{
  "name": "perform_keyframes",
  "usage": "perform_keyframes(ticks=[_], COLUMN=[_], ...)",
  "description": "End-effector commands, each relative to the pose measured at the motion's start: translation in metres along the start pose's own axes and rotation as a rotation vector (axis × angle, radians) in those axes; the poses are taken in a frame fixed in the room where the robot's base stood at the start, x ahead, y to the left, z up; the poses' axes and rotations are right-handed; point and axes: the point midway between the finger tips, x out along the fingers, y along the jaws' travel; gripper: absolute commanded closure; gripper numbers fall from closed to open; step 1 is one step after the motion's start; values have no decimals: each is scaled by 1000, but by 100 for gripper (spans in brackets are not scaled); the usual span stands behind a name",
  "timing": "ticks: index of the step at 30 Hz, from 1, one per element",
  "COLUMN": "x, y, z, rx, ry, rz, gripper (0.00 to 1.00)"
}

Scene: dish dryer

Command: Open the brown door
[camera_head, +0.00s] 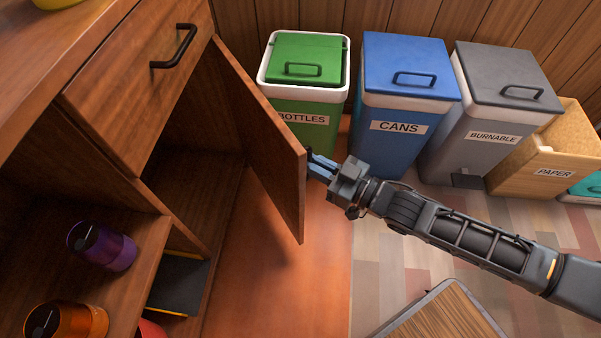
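The brown door (264,145) is a wooden panel hinged on the cabinet (60,135) at the left. It stands ajar, swung out from the cabinet front, so the inside of the cabinet shows. My gripper (312,165) is at the door's outer edge, with its blue-grey fingers pointing left at it. The fingertips are partly hidden at the door edge. I cannot tell whether they touch the door or how far apart they are. The door's handle does not show.
A drawer with a dark handle (178,48) is above the opening. Purple (104,246) and orange (68,321) containers stand on the left shelf. Green (303,90), blue (398,100) and grey (488,110) bins stand behind my arm. A wooden-topped object (445,315) is at the bottom.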

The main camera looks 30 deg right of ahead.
Motion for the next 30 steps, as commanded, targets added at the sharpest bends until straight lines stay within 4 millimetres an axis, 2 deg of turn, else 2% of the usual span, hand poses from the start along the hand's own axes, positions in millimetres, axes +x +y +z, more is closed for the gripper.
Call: perform_keyframes(ticks=[9, 21, 30], x=[-11, -20, -22], y=[43, 99, 126], z=[1, 0, -2], rx=[-2, -1, 2], ry=[1, 4, 5], rz=[-104, -101, -102], gripper=[100, 100, 100])
